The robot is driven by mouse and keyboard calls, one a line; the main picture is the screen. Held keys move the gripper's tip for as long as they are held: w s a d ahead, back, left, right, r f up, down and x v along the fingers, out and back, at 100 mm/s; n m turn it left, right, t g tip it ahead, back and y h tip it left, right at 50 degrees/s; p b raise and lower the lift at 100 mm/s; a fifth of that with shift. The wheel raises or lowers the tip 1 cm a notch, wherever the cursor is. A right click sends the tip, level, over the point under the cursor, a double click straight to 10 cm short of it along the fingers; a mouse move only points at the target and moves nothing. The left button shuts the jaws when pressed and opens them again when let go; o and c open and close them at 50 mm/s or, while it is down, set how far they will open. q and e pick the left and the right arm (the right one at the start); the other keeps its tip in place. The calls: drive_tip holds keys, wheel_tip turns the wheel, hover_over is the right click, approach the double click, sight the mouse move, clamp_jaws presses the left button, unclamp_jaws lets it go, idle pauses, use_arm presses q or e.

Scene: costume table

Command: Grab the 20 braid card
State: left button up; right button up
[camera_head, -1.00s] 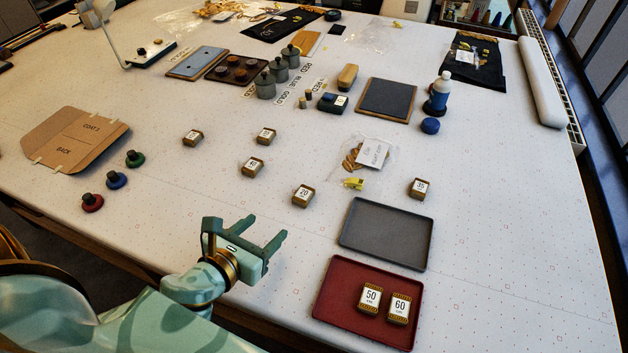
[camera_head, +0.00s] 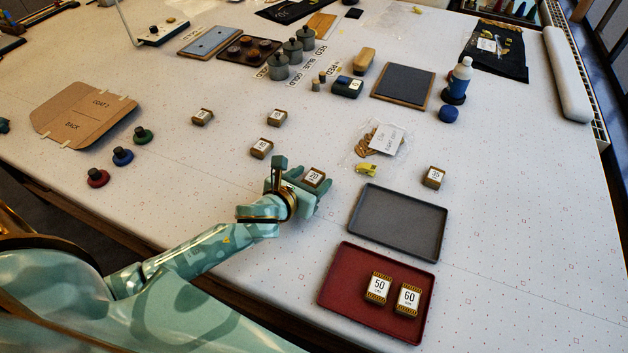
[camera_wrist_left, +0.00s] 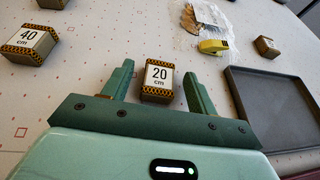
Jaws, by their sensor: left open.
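The 20 braid card (camera_head: 314,178) is a small block wound with gold-brown braid, with a white label reading 20. It lies on the table left of the grey tray. My left gripper (camera_head: 301,186) is open at the card. In the left wrist view the 20 card (camera_wrist_left: 158,82) sits between the two green fingertips (camera_wrist_left: 158,84), with a gap visible on each side. The right gripper is not in view.
The 40 card (camera_wrist_left: 30,43) lies to the left in the wrist view. A grey tray (camera_head: 398,222) and a red tray (camera_head: 345,292) holding the 50 card (camera_head: 378,288) and 60 card (camera_head: 408,299) stand at right. A yellow clip (camera_head: 366,170) lies just beyond the gripper.

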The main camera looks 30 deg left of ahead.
use_arm(q)
drive_tip(key=shift+w+f, duration=0.15)
drive_tip(key=shift+w, duration=0.15)
drive_tip(key=shift+s, duration=0.1)
drive_tip(key=c, duration=1.1)
drive_tip(key=shift+o, duration=0.2)
